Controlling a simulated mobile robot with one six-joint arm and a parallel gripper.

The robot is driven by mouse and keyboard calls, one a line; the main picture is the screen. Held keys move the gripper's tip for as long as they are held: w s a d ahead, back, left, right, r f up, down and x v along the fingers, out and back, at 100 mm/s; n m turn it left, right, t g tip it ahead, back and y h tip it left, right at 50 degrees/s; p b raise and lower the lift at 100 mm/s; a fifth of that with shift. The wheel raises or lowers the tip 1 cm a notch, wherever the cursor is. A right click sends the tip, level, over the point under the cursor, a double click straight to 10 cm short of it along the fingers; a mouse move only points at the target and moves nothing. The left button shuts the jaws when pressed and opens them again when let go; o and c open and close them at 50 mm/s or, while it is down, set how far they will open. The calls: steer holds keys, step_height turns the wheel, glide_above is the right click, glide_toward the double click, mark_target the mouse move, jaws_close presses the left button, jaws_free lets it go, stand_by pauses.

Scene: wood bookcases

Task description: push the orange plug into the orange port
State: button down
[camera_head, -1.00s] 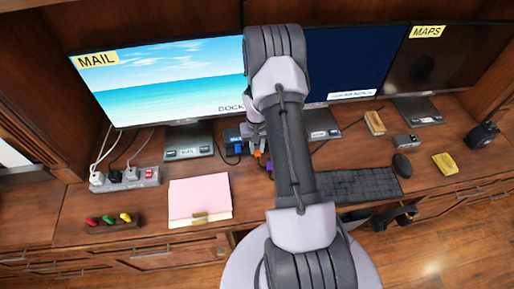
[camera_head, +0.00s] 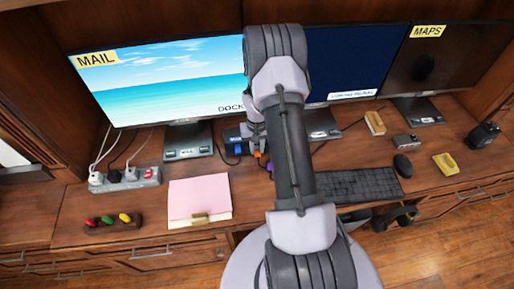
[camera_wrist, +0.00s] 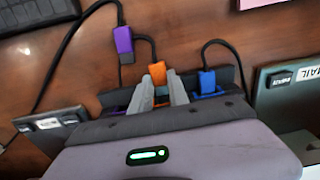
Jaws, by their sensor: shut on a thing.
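In the wrist view the orange plug (camera_wrist: 159,72) is between the two fingertips of my gripper (camera_wrist: 161,90), which is shut on it. Its dark cable arches away toward the purple plug. The plug is at the dark dock (camera_wrist: 113,98), near the blue plug (camera_wrist: 207,80), which is at a blue port. In the head view a bit of the orange plug (camera_head: 257,154) shows beside my arm, near the dock (camera_head: 232,135).
A loose purple plug (camera_wrist: 123,40) lies just beyond the orange one. Monitor stands (camera_head: 188,141) flank the dock. A power strip (camera_head: 125,178), pink paper (camera_head: 199,196) and a keyboard (camera_head: 355,185) lie on the desk. Bare wood is open before the dock.

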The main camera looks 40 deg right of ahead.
steer(key=shift+w+d+b, duration=0.3)
steer(key=shift+w+d, duration=0.1)
steer(key=shift+w, duration=0.2)
steer(key=shift+w+d+b, duration=0.3)
steer(key=shift+w+d, duration=0.05)
steer(key=shift+w, duration=0.25)
stand_by(0.4)
steer(key=c, duration=1.2)
jaws_free()
step_height(320, 180, up, 17)
steer(key=p, duration=0.4)
steer(key=shift+r+p, duration=0.2)
steer(key=shift+p, duration=0.2)
steer(key=shift+s, duration=0.1)
